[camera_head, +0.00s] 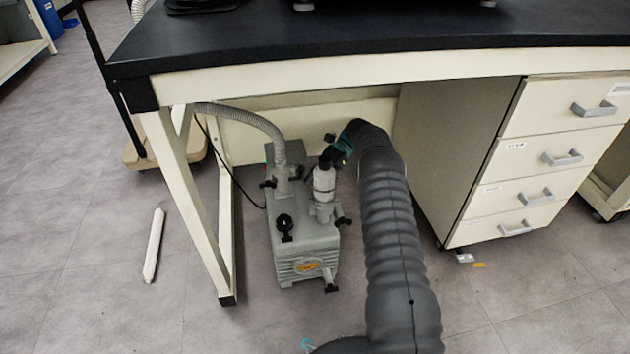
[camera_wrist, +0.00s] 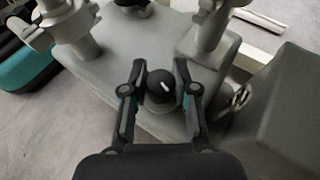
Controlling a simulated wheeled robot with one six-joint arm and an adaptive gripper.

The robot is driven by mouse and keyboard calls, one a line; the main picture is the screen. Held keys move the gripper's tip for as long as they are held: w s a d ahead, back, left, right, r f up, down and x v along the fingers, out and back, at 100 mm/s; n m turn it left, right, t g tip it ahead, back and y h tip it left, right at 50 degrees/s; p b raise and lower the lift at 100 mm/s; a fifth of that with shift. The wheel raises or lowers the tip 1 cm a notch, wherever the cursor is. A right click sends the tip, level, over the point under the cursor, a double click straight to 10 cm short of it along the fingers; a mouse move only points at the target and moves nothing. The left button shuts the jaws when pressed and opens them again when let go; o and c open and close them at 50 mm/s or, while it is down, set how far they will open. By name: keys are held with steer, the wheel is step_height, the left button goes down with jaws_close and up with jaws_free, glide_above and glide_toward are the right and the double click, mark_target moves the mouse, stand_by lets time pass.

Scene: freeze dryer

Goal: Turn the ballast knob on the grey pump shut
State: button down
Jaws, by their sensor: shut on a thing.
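The grey pump (camera_head: 302,240) stands on the floor under the bench in the head view. Its grey body (camera_wrist: 140,50) also shows in the wrist view. The ballast knob (camera_wrist: 160,87) is a round black knob with a short white mark that slants up and to the right. My gripper (camera_head: 334,157) is at the back of the pump in the head view, at the end of my dark arm. In the wrist view its two fingers stand on either side of the knob and are shut on it. The knob is hidden or unclear in the head view.
Metal pipe fittings (camera_wrist: 68,18) rise beside the knob, and a hose (camera_head: 250,117) runs from the pump. A second black knob (camera_head: 285,221) sits on the pump's front top. The bench leg (camera_head: 190,205) and drawer cabinet (camera_head: 450,150) flank the space.

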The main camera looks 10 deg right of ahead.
steer(key=c, duration=0.9)
jaws_free()
steer(key=shift+o, duration=0.2)
steer(key=shift+m, duration=0.3)
